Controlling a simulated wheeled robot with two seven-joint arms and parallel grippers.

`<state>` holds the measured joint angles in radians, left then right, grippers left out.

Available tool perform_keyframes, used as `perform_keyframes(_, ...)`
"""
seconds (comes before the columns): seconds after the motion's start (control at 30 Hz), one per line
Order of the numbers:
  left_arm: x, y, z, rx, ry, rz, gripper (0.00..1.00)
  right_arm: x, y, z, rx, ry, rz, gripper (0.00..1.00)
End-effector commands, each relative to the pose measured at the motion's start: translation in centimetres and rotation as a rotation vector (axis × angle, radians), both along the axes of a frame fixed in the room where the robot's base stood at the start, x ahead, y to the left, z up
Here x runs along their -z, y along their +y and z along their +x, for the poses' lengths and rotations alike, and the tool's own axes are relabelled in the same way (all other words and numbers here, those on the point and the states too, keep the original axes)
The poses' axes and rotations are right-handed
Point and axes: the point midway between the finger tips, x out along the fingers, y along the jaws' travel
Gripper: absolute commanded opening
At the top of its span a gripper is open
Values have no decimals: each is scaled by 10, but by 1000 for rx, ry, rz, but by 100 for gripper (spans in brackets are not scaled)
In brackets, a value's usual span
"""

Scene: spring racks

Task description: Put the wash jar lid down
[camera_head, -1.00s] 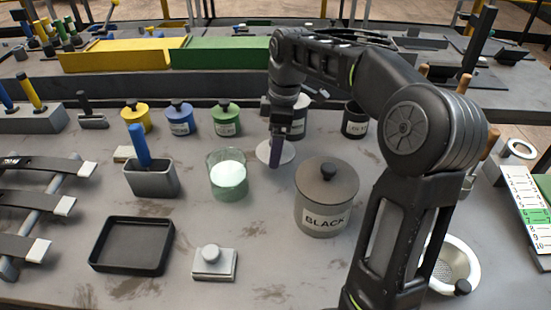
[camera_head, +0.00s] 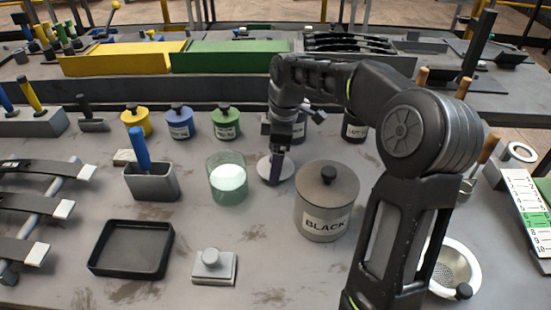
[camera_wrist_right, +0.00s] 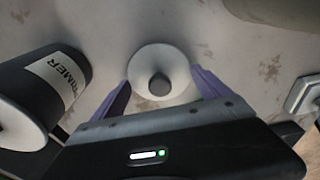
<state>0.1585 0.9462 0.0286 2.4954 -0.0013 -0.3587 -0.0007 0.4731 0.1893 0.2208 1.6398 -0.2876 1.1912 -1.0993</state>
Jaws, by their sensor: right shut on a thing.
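The pale round lid (camera_head: 263,169) is low over the bench or on it, between the glass jar and the BLACK jar; I cannot tell whether it touches the bench. In the right wrist view the lid (camera_wrist_right: 150,66) is face up with a grey knob in its middle. My right gripper (camera_head: 277,172) points down with its purple fingers on either side of the lid, shut on it, as the right wrist view (camera_wrist_right: 161,78) shows. An uncovered glass jar (camera_head: 228,190) with pale liquid stands left of the lid. My left gripper is out of view.
The lidded BLACK jar (camera_head: 323,210) stands close to the right. A jar labelled PRIMER (camera_wrist_right: 52,85) is near the gripper in the right wrist view. Yellow, blue and green jars (camera_head: 179,125) line the back. A black tray (camera_head: 132,270) is at front left.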

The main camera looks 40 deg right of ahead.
Motion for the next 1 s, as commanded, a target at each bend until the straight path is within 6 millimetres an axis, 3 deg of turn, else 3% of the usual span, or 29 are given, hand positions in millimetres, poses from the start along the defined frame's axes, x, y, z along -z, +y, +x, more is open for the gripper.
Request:
perform_keyframes(0.03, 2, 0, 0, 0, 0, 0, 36, 3, 0, 0, 0, 0, 0, 45)
perform_keyframes(0.07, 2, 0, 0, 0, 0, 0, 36, 3, 0, 0, -1, 1, 1, 88)
perform_keyframes(0.2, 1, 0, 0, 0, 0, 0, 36, 2, 0, 0, -1, 1, 1, 99)
perform_keyframes(0.57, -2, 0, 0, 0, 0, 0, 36, -3, 0, 0, 0, 0, 0, 100)
perform_keyframes(1.0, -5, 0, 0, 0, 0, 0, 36, -66, -6, -4, 0, -2, 0, 100)
